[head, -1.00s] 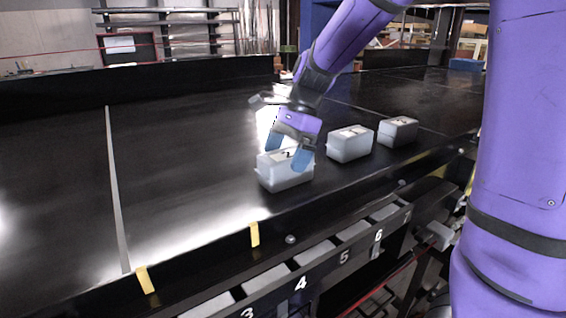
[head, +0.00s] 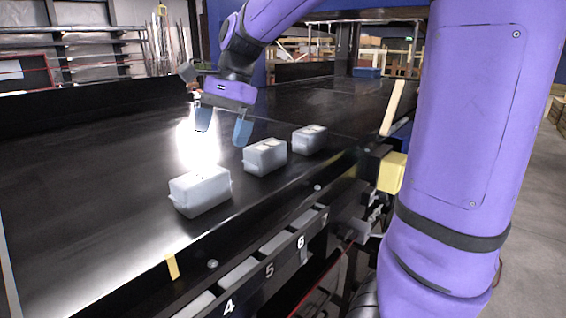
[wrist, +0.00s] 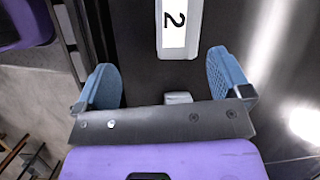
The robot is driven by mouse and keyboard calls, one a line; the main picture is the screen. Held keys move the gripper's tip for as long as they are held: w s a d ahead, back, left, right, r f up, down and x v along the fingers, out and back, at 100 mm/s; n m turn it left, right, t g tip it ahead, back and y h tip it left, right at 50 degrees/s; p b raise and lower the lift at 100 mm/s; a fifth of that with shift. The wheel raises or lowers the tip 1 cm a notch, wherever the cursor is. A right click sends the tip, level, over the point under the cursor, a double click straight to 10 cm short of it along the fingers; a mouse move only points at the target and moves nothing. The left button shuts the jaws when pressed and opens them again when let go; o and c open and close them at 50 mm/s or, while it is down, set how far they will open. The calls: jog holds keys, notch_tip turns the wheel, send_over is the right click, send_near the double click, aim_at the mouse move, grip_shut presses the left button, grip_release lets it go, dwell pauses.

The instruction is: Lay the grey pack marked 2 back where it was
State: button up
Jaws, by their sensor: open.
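The grey pack marked 2 (wrist: 180,28) shows in the wrist view, its white label and black 2 facing up, just beyond my open fingers. In the head view the nearest pack (head: 200,192) appears to be this one; it sits upright on the black belt (head: 90,190), its label too faint to read now. My gripper (head: 222,136) is open and empty, raised above the belt behind and to the right of that pack, not touching it.
Two similar grey packs, a middle one (head: 265,157) and a far one (head: 309,139), stand in line farther along the belt. Numbered bays (head: 262,272) run below the belt's front edge. A yellow tape strip (head: 172,266) marks that edge. The belt at left is clear.

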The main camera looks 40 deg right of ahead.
jog(key=s+d+f+n+t+h, duration=0.2)
jog(key=s+n+t+h, duration=0.2)
jog(key=s+n, duration=0.9)
jog(key=shift+s+f+n+t, duration=0.25)
jog(key=shift+s+t, duration=0.45)
jog(key=shift+s, duration=2.55)
jog(key=shift+d+r, duration=0.1)
